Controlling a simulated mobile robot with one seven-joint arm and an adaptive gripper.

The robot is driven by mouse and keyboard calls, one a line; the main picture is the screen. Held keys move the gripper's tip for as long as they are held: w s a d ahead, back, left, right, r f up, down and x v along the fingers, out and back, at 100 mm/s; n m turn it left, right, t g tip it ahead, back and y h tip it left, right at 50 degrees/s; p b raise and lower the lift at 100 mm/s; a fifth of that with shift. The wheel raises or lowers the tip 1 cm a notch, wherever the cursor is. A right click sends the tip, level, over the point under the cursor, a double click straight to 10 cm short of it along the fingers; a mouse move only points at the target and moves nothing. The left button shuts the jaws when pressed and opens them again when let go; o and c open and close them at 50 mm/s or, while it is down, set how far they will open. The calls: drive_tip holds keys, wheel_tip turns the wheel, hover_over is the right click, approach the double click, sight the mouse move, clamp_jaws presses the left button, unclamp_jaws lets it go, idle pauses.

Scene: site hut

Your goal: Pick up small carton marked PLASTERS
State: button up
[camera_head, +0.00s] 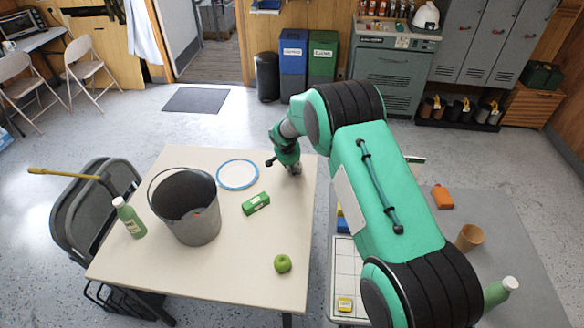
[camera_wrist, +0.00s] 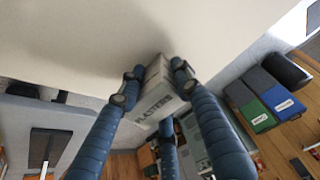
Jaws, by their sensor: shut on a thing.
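The small pale carton marked PLASTERS (camera_wrist: 155,100) is between the blue fingers of my gripper (camera_wrist: 155,80) in the wrist view, its lettering towards the camera. My gripper is shut on it, with fingers on both sides. In the head view my gripper (camera_head: 292,172) is low over the far right corner of the cream table (camera_head: 240,290). The carton is not clearly visible there, hidden by my gripper. I cannot tell whether the carton touches the table.
A white plate with a blue rim (camera_head: 238,174), a green box (camera_head: 256,203), a grey bucket (camera_head: 188,207), a green bottle (camera_head: 129,218) and a green apple (camera_head: 282,263) are on the table. A folding chair (camera_head: 88,205) stands left. The table's front middle is clear.

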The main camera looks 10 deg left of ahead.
drive_tip(key=shift+r+p, duration=0.5)
drive_tip(key=shift+r, duration=1.05)
drive_tip(key=shift+s+r, duration=0.2)
drive_tip(key=shift+r, duration=0.1)
drive_tip(key=s+d, duration=0.1)
drive_tip(key=s, duration=0.4)
drive_tip(key=s+d+r+p, duration=0.1)
drive_tip(key=s+d, duration=0.1)
drive_tip(key=s, duration=0.2)
drive_tip(key=s+d, duration=0.2)
drive_tip(key=s, duration=0.3)
drive_tip(key=shift+s+d+r, duration=0.15)
drive_tip(key=shift+s+d, duration=0.05)
drive_tip(key=shift+s, duration=0.15)
